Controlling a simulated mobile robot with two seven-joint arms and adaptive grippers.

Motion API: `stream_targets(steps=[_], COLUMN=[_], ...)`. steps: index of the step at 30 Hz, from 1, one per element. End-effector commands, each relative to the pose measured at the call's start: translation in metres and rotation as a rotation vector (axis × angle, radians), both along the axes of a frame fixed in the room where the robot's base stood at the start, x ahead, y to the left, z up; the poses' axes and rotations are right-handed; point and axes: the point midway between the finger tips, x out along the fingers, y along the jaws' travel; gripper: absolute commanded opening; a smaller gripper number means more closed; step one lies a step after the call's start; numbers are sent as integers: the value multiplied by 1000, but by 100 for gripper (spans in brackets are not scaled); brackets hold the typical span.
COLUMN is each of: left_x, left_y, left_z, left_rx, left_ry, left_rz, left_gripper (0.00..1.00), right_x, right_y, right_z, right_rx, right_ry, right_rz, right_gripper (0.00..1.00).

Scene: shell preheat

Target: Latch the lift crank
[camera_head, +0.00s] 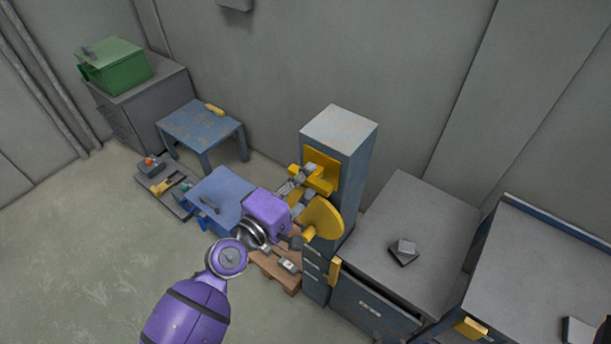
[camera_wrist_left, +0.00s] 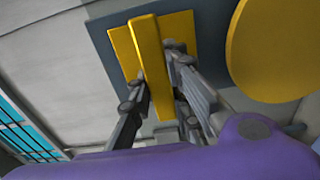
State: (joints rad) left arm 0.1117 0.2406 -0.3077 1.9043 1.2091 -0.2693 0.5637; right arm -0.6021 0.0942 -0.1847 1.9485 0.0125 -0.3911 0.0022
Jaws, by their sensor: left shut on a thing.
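A tall blue-grey cabinet (camera_head: 338,131) carries yellow parts on its front: a square plate (camera_head: 322,160), a protruding bar and a large round disc (camera_head: 325,217). I cannot tell which of these is the lift crank. My left gripper (camera_head: 308,174) is at the plate, above and left of the disc. In the left wrist view its fingers (camera_wrist_left: 155,75) are shut on the yellow bar (camera_wrist_left: 150,45), one on each side, with the plate (camera_wrist_left: 181,29) behind. The disc (camera_wrist_left: 278,45) is to the right, apart from the fingers. My right gripper is not in view.
A blue table (camera_head: 200,128) and a grey cabinet with a green box (camera_head: 118,68) stand at the left. A low wooden pallet (camera_head: 272,270) lies under my left wrist. A grey cabinet (camera_head: 415,221) stands close on the right. The floor at front left is clear.

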Motion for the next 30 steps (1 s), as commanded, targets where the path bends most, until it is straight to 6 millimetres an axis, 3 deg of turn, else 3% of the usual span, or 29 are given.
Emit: stream_targets(steps=[15,16,19,30], left_x=[0,0,0,-2], left_y=[0,0,0,2], left_z=[1,1,0,0], left_rx=[-17,-17,-16,-13], left_ry=[11,10,10,9], left_rz=[1,1,1,0], left_gripper=[0,21,34,36], right_x=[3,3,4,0], right_y=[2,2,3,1], right_z=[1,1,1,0], right_rx=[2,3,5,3], right_ry=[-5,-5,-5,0], right_rz=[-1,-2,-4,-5], right_gripper=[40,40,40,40])
